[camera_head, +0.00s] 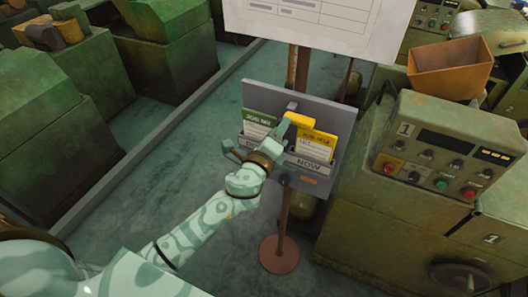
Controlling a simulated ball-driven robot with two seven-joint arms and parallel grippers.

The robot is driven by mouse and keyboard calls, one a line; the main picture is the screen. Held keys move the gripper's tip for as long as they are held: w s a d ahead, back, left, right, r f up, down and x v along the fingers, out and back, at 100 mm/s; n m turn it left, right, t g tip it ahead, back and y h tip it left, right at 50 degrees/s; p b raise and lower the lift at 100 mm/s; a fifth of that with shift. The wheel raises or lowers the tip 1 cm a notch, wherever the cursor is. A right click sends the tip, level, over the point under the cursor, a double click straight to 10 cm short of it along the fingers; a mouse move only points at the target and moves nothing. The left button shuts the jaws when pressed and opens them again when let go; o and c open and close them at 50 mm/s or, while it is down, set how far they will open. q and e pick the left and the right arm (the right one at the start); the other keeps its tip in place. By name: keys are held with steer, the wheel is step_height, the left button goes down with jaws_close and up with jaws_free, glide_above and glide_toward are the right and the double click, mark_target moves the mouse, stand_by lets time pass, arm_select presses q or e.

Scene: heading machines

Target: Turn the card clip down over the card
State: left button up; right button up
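A dark grey card holder (340,116) stands on a post and holds a green-topped card (257,119) at left and a yellow-topped card (317,146) at right. A yellow piece with a grey block behind it, which looks like the card clip (299,120), sticks up at the holder's middle, beside the yellow-topped card. My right gripper is not in view.
A white notice board (325,27) is above the holder. The post ends in a round brown foot (279,254). A green machine with a button panel (440,150) stands close on the right, with an open brown bin (450,68) behind it. Free floor (200,165) lies left.

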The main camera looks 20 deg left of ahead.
arm_select(q)
steer(key=s+b, duration=0.2)
steer(key=s, duration=1.1)
steer(key=shift+s+a+f+b, duration=0.25)
steer(key=shift+s+b, duration=0.1)
steer(key=shift+b, duration=0.05)
